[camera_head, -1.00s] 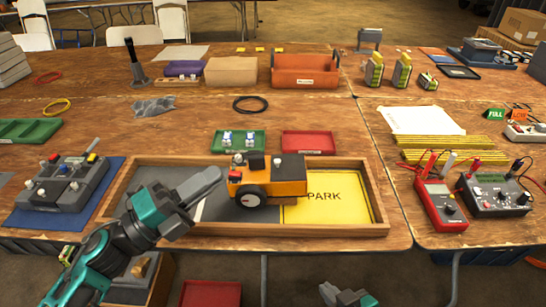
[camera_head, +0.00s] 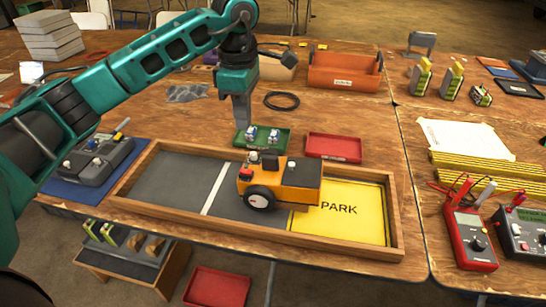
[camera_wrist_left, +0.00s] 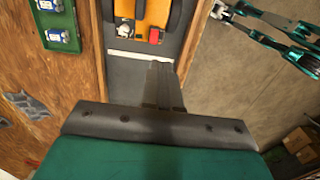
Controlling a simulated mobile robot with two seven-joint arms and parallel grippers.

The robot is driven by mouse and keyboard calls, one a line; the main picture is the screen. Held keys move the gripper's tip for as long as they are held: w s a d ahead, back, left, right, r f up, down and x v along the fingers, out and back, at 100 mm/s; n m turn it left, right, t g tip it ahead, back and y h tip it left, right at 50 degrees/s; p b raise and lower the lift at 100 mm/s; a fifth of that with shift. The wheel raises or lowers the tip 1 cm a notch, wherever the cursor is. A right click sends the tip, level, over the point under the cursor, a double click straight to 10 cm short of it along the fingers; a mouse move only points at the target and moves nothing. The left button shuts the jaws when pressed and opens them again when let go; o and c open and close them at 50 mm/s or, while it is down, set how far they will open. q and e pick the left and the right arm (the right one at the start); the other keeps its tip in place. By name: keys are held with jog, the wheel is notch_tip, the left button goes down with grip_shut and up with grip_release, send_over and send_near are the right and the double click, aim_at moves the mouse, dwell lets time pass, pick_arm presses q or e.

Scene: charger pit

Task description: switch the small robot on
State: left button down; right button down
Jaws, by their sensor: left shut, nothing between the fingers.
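The small robot (camera_head: 300,187) is orange with a black top, dark wheels and a red button (camera_head: 247,171) at its left end. It stands in a wooden-framed pit (camera_head: 170,222), between the dark floor and the yellow PARK area (camera_head: 345,218). My left gripper (camera_head: 242,122) points down, shut and empty, above and behind the robot's left end in the head view. In the left wrist view its fingers (camera_wrist_left: 162,75) are together, with the robot (camera_wrist_left: 152,12) and red button (camera_wrist_left: 155,36) beyond them. Part of my right arm shows at that view's upper right; its jaws are unclear.
A green tray (camera_head: 284,141) with small blue-white parts and a red tray (camera_head: 333,146) lie behind the pit. A grey control box (camera_head: 100,160) sits on a blue mat at left.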

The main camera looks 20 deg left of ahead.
aim_at(242, 170)
pick_arm(q)
jog(key=shift+w+a+r+y, duration=0.3)
jog(key=shift+a+r, duration=0.2)
jog(key=shift+f, duration=0.1)
jog(key=f, duration=1.4)
jog(key=shift+s+a, duration=0.1)
jog(key=shift+a, duration=0.2)
jog(key=shift+r, duration=0.1)
